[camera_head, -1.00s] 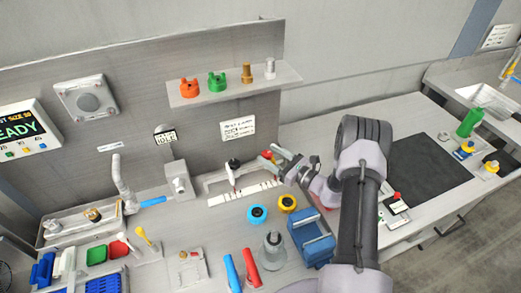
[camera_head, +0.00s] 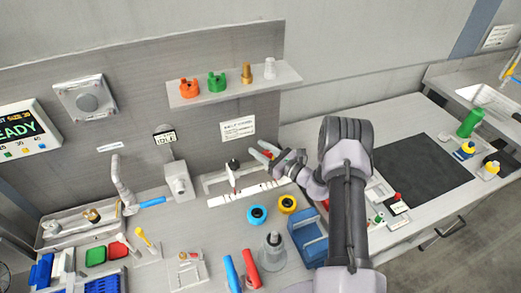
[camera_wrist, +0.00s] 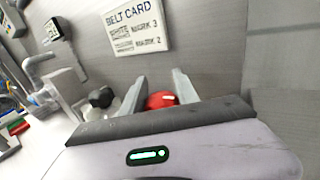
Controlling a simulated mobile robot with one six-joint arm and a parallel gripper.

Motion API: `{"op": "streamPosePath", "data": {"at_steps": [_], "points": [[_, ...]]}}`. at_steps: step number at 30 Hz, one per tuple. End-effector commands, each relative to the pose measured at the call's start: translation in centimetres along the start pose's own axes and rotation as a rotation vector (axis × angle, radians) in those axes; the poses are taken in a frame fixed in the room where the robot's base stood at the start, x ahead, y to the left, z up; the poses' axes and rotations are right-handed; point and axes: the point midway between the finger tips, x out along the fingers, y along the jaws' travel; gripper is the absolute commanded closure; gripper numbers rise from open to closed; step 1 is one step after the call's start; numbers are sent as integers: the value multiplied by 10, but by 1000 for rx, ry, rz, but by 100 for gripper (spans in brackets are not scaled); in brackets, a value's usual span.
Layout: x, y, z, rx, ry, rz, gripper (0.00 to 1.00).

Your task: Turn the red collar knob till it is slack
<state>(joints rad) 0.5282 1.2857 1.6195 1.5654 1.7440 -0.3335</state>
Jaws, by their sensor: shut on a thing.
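The red collar knob (camera_wrist: 162,100) sits between the two fingers of my gripper (camera_wrist: 158,92) in the wrist view, with a short white mark on its face. My gripper is shut on it. In the head view my gripper (camera_head: 266,151) is at the right end of the white frame (camera_head: 215,178) against the back wall, and only a little red of the knob shows between the fingers. A black knob (camera_head: 233,163) on a post stands to the left on the same frame. It also shows in the wrist view (camera_wrist: 101,97).
A belt card (camera_wrist: 138,28) hangs on the wall above. Blue (camera_head: 257,215) and yellow (camera_head: 288,203) rings, a grey cone-shaped piece (camera_head: 273,250) and a blue bin (camera_head: 309,242) lie in front of the frame. A shelf (camera_head: 235,88) juts out overhead.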

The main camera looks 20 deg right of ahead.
Motion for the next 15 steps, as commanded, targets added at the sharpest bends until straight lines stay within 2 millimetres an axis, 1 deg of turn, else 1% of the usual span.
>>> {"op": "streamPosePath", "data": {"at_steps": [6,14,15], "points": [[0,-3,1,0,0,-127,100],[0,-4,0,-1,0,-135,100],[0,-4,0,-1,-1,-135,56]]}}
